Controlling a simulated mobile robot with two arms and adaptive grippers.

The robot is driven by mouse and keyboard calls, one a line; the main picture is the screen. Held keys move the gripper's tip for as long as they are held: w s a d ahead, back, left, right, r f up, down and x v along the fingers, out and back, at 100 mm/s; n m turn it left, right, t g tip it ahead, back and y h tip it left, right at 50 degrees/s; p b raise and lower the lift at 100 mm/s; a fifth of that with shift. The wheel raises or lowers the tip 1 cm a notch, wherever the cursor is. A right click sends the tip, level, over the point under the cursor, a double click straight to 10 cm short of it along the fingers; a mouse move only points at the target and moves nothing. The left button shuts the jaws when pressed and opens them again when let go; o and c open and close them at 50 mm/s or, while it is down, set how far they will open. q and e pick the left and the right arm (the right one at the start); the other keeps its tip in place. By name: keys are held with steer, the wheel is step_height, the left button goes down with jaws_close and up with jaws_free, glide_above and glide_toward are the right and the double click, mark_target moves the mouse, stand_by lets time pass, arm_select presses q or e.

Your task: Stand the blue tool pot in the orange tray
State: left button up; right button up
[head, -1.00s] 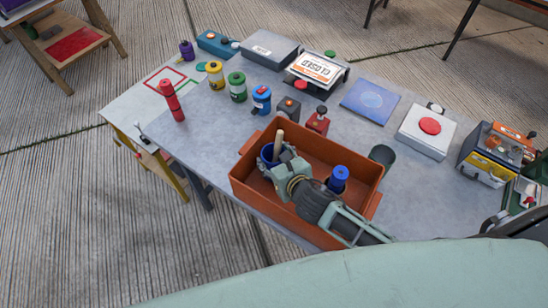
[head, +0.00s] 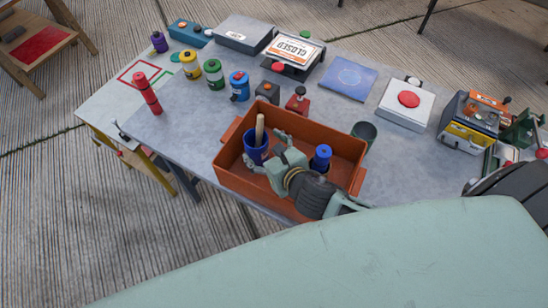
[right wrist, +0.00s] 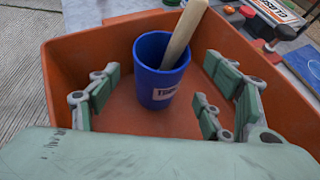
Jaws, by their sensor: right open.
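The blue tool pot (head: 256,147) stands upright in the left part of the orange tray (head: 232,180), with a wooden handle (head: 260,130) leaning out of it. My right gripper (head: 268,157) is open just beside the pot, over the tray. In the right wrist view its fingers (right wrist: 150,103) are spread wide, with the pot beyond and between them, apart from both. My left gripper is not in view.
A blue cylinder (head: 321,156) stands at the tray's right, close to my right arm. A dark green cup (head: 364,132) is just outside the tray's right end.

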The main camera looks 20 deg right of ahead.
steer(key=a+v, duration=0.1)
steer(key=v, duration=0.5)
steer(key=shift+s+d, duration=0.2)
steer(key=shift+d, duration=0.3)
steer(key=shift+r, duration=0.15)
